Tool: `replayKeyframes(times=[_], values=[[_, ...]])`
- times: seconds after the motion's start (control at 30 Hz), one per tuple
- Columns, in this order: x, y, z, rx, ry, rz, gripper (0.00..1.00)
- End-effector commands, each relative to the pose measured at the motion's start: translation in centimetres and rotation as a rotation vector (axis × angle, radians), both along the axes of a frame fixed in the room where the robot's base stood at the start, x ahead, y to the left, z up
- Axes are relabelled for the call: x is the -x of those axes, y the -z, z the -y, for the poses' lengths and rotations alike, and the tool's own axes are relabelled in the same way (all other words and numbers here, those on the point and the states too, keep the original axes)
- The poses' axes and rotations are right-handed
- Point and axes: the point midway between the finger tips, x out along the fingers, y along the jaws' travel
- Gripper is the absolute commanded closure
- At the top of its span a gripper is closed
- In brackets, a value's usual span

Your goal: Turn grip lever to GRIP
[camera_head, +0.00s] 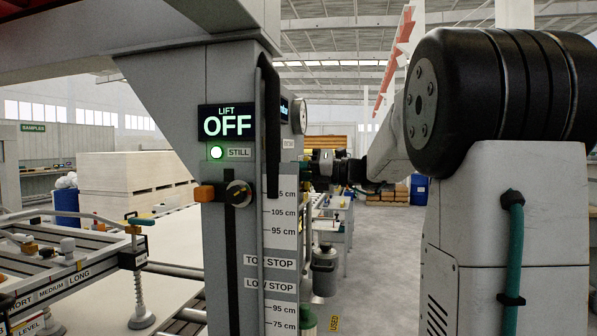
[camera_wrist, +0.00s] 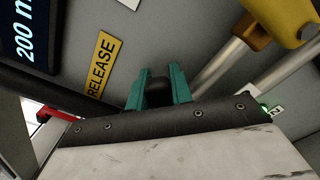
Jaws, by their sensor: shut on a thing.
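In the wrist view my gripper (camera_wrist: 158,88) has two teal fingers shut on a dark, rounded knob (camera_wrist: 158,92), which looks like the end of the grip lever. The rest of the lever is hidden behind my gripper's body. A yellow RELEASE label (camera_wrist: 102,65) is on the grey panel up and to the left of the fingers. No GRIP label can be read. In the head view my arm reaches in from the right to the far side of the grey post (camera_head: 228,80), and the fingertips cannot be made out there.
The post carries a LIFT OFF display (camera_head: 226,122), a green STILL lamp (camera_head: 216,153) and an orange-ended handle (camera_head: 205,193). In the wrist view a 200 display (camera_wrist: 28,38), a yellow part (camera_wrist: 285,18) and a silver rod (camera_wrist: 222,68) are close by.

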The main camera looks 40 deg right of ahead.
Motion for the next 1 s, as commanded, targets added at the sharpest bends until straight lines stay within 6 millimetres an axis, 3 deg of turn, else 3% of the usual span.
replayKeyframes(times=[0.3,0.33,0.4,1.0], values=[[-0.01,0.15,-0.05,-0.001,0.0,-0.003,1.0],[-0.01,0.15,-0.05,-0.001,0.0,-0.003,0.76],[-0.02,0.13,-0.06,-0.002,-0.001,-0.002,0.56],[0.19,0.19,0.55,0.012,0.009,0.005,0.56]])
